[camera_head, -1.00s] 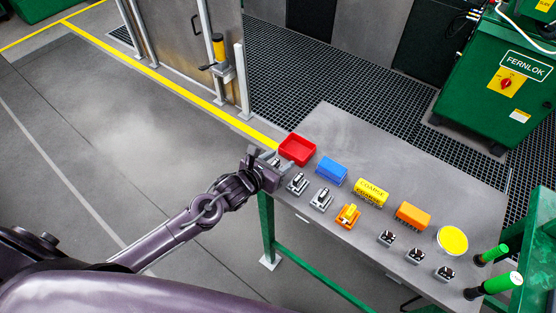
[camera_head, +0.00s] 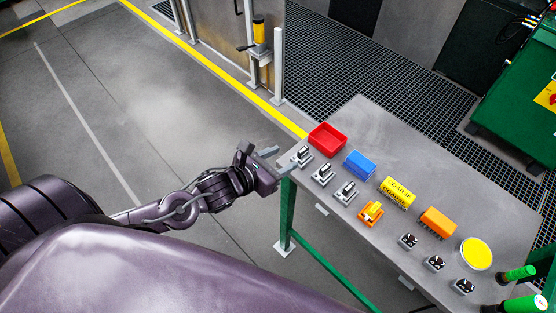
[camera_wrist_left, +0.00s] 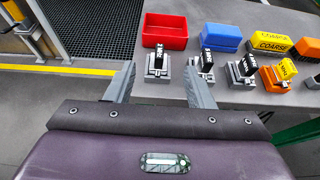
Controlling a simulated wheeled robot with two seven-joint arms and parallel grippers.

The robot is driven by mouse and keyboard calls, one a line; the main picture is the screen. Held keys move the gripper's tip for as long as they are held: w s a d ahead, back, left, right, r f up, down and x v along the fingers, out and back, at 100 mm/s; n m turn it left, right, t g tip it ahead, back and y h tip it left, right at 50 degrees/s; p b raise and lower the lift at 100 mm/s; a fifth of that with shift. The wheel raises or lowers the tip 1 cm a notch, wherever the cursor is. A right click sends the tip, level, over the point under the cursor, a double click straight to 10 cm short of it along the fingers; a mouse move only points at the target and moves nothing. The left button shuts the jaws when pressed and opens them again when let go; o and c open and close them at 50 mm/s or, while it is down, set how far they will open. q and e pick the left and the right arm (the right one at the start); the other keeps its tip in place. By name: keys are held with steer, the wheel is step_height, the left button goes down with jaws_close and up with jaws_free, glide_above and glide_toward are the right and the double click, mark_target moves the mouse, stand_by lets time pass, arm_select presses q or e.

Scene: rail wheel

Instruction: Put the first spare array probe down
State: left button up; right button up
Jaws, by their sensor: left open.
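A black array probe with a white label (camera_head: 304,152) stands upright in the leftmost grey holder (camera_head: 299,162), near the table's left edge. It also shows in the left wrist view (camera_wrist_left: 160,55), ahead of the fingers. Two similar probes (camera_head: 324,172) (camera_head: 348,188) stand in grey holders to its right. My left gripper (camera_head: 279,159) is open and empty, just beside the leftmost holder at the table edge. Both its fingers show apart in the left wrist view (camera_wrist_left: 160,82). My right gripper is not in view.
Behind the holders are a red tray (camera_head: 328,139), a blue block (camera_head: 360,164), a yellow COARSE block (camera_head: 397,192) and an orange block (camera_head: 438,222). An orange holder with a yellow piece (camera_head: 370,213) and several small dark parts (camera_head: 434,263) continue the front row. The table's back (camera_head: 400,130) is clear.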

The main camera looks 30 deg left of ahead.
arm_select(q)
steer(key=shift+s+a+r, duration=0.1)
steer(key=shift+s+r, duration=0.1)
steer(key=shift+s, duration=0.05)
steer(key=s+a+f+n+g+y, duration=0.2)
steer(key=a+f+n, duration=0.4)
steer(key=f, duration=0.4)
steer(key=s+a+f+n+g+y, duration=0.1)
steer(key=s+a+f+n, duration=0.2)
steer(key=f+n, duration=0.55)
steer(key=s+a+f+n+g+y, duration=0.2)
steer(key=a+f+n, duration=0.35)
steer(key=f, duration=0.65)
steer(key=s+d+f+n+g, duration=0.3)
steer(key=s+d+f+n, duration=0.2)
steer(key=s, duration=0.8)
steer(key=s+d+f+n+g, duration=0.3)
steer(key=s+d+f+n, duration=0.2)
steer(key=s+f+n, duration=0.7)
steer(key=shift+s+d+f+n+g, duration=0.15)
steer(key=shift+s+f+n+g, duration=0.2)
steer(key=shift+s, duration=0.2)
steer(key=shift+w, duration=0.1)
